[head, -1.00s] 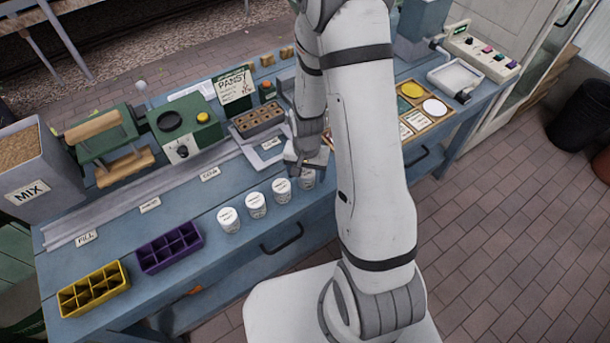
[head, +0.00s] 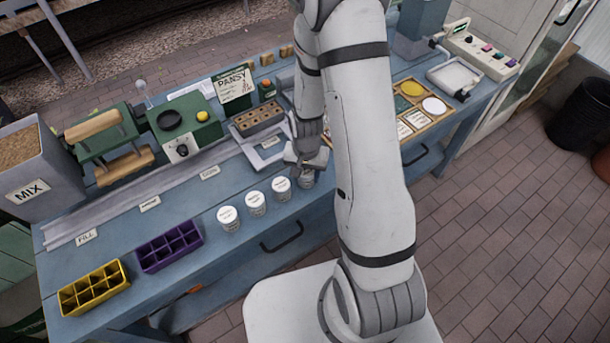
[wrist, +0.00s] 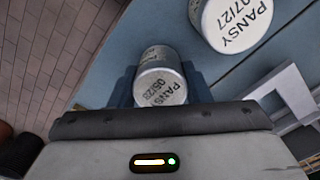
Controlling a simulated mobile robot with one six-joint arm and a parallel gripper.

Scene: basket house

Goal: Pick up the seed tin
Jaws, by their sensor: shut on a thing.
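Several white seed tins stand in a row near the front edge of the blue bench (head: 120,225). Three of them, the left tin (head: 228,218), the middle tin (head: 255,203) and the right tin (head: 281,189), stand free. My gripper (head: 305,172) is at the right end of the row, shut on one more seed tin (wrist: 160,85). In the wrist view this tin sits between the two fingers, and its lid reads PANSY with a date that looks like 05/28. A neighbouring tin (wrist: 235,22) there reads PANSY 07/27. My arm partly hides the held tin in the head view.
A purple tray (head: 170,248) and a yellow tray (head: 94,288) lie at the bench's left front. A brown cell tray (head: 258,118), a PANSY sign (head: 233,84) and green machines (head: 185,125) stand behind. A board with coloured discs (head: 418,105) lies right of my arm.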

